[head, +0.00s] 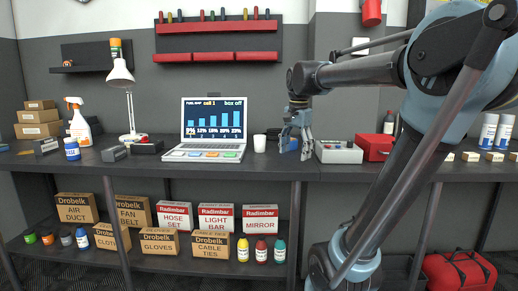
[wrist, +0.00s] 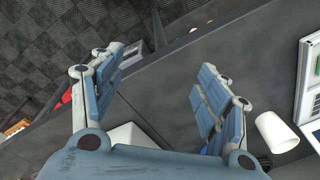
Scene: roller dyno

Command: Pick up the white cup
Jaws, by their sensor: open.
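The white cup (head: 259,143) stands upright on the dark bench, just right of the laptop in the head view. In the wrist view the cup (wrist: 278,132) shows at the lower right, outside the fingers and beside the right finger. My gripper (head: 296,146) is to the right of the cup in the head view, low over the bench, with a gap between them. In the wrist view my gripper (wrist: 165,82) has its fingers spread wide, with only bare bench between the fingertips.
The laptop (head: 213,122) stands left of the cup. A light grey box (head: 338,153) and a red case (head: 373,147) are right of my gripper. A lamp (head: 120,78) and spray bottle (head: 77,120) stand farther left. Boxes and bottles fill the lower shelf.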

